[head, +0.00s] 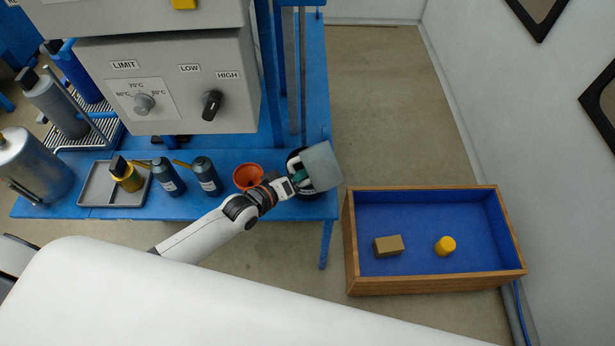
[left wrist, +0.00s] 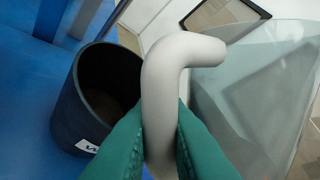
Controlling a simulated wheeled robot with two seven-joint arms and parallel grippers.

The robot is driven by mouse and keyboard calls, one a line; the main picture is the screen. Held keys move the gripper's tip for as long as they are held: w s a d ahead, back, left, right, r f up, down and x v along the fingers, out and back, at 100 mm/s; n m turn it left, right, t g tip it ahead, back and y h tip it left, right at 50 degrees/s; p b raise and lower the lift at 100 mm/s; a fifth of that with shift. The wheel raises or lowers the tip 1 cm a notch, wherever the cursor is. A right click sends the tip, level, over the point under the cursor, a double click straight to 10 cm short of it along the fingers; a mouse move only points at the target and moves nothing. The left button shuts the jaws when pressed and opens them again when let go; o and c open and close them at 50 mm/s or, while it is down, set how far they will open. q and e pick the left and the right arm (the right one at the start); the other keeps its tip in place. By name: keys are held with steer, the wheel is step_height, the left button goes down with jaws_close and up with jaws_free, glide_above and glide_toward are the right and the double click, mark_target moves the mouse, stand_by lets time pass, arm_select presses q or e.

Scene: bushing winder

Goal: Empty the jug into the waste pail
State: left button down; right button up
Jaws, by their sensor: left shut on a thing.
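My left gripper (head: 292,187) is shut on the pale handle (left wrist: 165,95) of the jug. The jug (head: 322,166) is a grey, translucent vessel. In the head view it looks tilted and overlaps the right part of the black waste pail (head: 294,161). In the left wrist view the jug's clear body (left wrist: 262,95) is right of the handle, and the open pail (left wrist: 68,105) is to the left, upright, with a white label and a brownish inside. I cannot tell whether liquid is in the jug or flowing. My right gripper is not in view.
An orange funnel (head: 247,176) stands just left of the pail on the blue bench (head: 100,212). Dark bottles (head: 206,177), a grey tray (head: 98,187) and a grey control box (head: 180,85) are further left. A wooden, blue-lined crate (head: 424,287) is at the right.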

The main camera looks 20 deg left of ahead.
arm_select(q)
steer(key=shift+d, duration=0.1)
stand_by(0.7)
steer(key=shift+r+n, duration=0.15)
steer(key=shift+n, duration=0.15)
steer(key=shift+s, duration=0.1)
stand_by(0.3)
steer(key=shift+g+h+p, duration=0.3)
steer(key=shift+r+n, duration=0.15)
steer(key=shift+n, duration=0.15)
steer(key=shift+d+r, duration=0.1)
stand_by(0.3)
stand_by(0.6)
